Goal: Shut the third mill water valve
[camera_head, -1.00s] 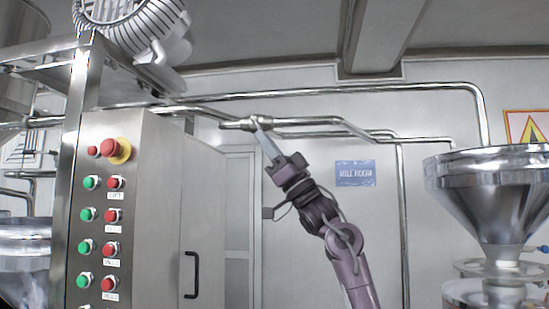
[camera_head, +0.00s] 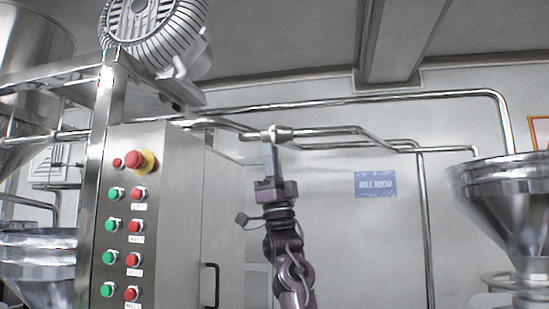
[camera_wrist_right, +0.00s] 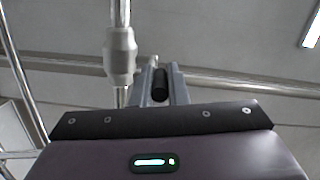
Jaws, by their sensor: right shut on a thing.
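The valve (camera_head: 281,133) is a thick metal fitting on the horizontal pipe, high on the back wall in the head view. Its metal body (camera_wrist_right: 120,52) also shows in the wrist view, left of my fingers. My right gripper (camera_head: 270,150) reaches up from below to just under the valve, with its fingers about upright. In the wrist view my right gripper (camera_wrist_right: 161,88) is shut on a dark, rod-like handle (camera_wrist_right: 160,84) beside the valve body. Much of the handle is hidden by the fingers. My left gripper is not in view.
A steel control cabinet (camera_head: 178,220) with red and green buttons stands left of my right arm. A motor (camera_head: 157,30) is above it. A steel hopper (camera_head: 505,195) is at the right. Pipes (camera_head: 400,97) run along the wall near the blue sign (camera_head: 375,184).

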